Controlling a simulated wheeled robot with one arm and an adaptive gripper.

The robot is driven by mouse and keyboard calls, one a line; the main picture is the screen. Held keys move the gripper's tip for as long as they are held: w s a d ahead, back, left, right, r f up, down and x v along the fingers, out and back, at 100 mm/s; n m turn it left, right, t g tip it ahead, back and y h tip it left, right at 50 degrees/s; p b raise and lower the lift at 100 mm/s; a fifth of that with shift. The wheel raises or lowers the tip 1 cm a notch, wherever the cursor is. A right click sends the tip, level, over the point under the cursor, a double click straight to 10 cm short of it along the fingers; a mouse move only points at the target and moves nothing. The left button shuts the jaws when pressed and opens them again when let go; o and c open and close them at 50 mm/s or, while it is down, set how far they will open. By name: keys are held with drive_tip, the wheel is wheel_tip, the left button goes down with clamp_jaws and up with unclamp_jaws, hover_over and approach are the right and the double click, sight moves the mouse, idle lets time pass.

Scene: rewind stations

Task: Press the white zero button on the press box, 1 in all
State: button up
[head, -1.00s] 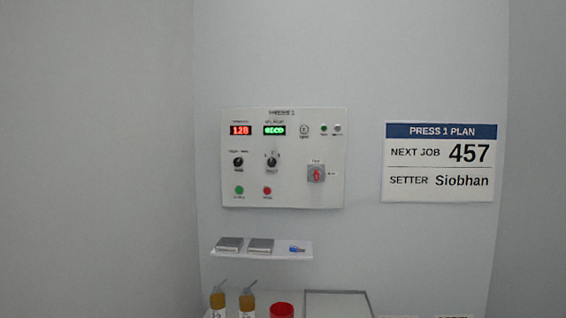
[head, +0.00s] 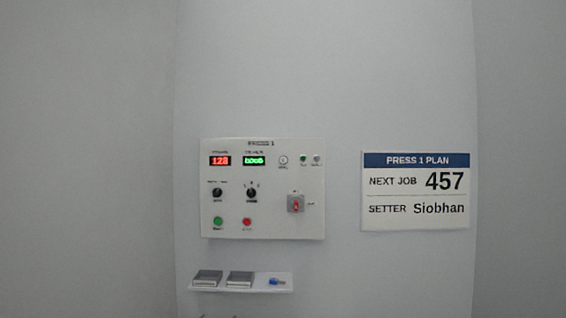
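The press box (head: 262,222) is a white panel on the grey wall, left of centre in the head view. A small round white button (head: 283,160) sits in its top row, to the right of the displays; its label is too small to read surely. My gripper is not in view, and nothing covers the panel.
The panel also carries black knobs (head: 251,193), a red switch (head: 296,204), a green button (head: 218,222) and a red button (head: 247,222). A plan sign (head: 416,160) hangs at right.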

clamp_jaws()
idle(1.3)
